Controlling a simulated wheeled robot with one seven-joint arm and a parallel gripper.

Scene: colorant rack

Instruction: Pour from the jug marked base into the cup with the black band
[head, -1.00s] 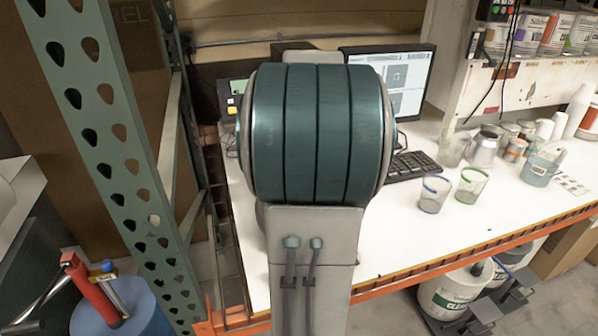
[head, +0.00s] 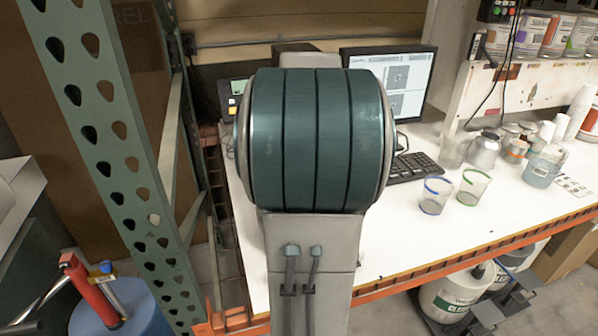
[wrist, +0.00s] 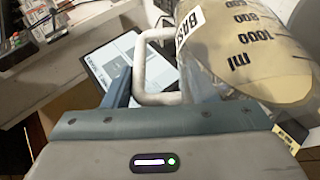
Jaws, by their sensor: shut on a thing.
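The jug marked base (wrist: 235,45) is clear with a tan liquid inside, black ml marks and a partly visible "BAS" label. It fills the upper right of the wrist view and looks strongly tilted there. My gripper (wrist: 165,88) is shut on its white handle. In the head view my arm hides both gripper and jug. Two clear cups stand on the white bench: one with a blue band (head: 435,196) and one with a green band (head: 473,188). I cannot make out a cup with a black band in either view.
A monitor (head: 400,75) and black keyboard (head: 414,166) are at the back. A green perforated rack post (head: 110,130) rises at left. The bench front is clear.

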